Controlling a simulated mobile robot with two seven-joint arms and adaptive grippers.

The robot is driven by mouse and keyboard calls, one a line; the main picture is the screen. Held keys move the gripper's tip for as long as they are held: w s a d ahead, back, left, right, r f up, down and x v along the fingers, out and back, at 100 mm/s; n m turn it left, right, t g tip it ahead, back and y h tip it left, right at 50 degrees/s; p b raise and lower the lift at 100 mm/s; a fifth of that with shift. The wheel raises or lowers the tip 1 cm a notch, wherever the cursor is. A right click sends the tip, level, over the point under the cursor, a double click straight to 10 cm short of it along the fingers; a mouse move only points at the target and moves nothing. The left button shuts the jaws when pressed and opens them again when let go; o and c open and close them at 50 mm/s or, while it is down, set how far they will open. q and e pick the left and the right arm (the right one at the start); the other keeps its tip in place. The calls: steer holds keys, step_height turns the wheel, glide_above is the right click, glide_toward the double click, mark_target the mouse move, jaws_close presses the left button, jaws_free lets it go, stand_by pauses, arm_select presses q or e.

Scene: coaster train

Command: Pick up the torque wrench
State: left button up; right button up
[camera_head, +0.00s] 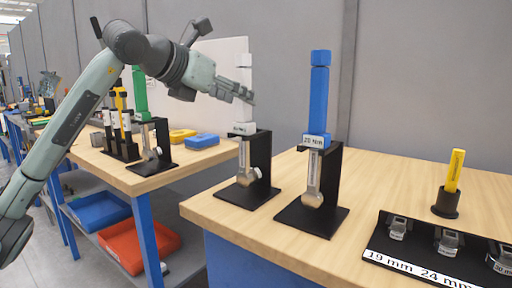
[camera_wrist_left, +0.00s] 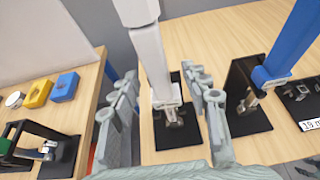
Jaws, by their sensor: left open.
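A torque wrench with a white handle (camera_head: 243,112) stands upright in a black stand (camera_head: 249,194) near the left edge of the right wooden table. In the left wrist view the white handle (camera_wrist_left: 151,60) rises between my fingers. My left gripper (camera_head: 246,94) is open, with one finger on each side of the white wrench; the wrist view also shows the gripper (camera_wrist_left: 163,95). I cannot tell whether a finger touches it. A blue-handled torque wrench (camera_head: 319,100) stands in its own stand to the right, and a green-handled one (camera_head: 140,95) stands on the left table. My right gripper is not in view.
A rack of labelled sockets (camera_head: 430,252) and a yellow-handled tool (camera_head: 455,170) are on the right. A grey wall stands behind. The right table's front left corner is clear.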

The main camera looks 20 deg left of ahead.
arm_select(q)
steer(key=p+x, duration=0.1)
steer(key=x, duration=0.6)
steer(key=shift+f+p, duration=0.3)
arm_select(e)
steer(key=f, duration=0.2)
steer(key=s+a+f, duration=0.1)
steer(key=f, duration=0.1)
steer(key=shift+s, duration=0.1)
arm_select(q)
steer(key=shift+w, duration=0.1)
steer(key=shift+c, duration=0.5)
jaws_close()
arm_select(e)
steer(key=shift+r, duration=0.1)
arm_select(q)
steer(key=shift+a+r, duration=0.1)
steer(key=shift+r, duration=0.15)
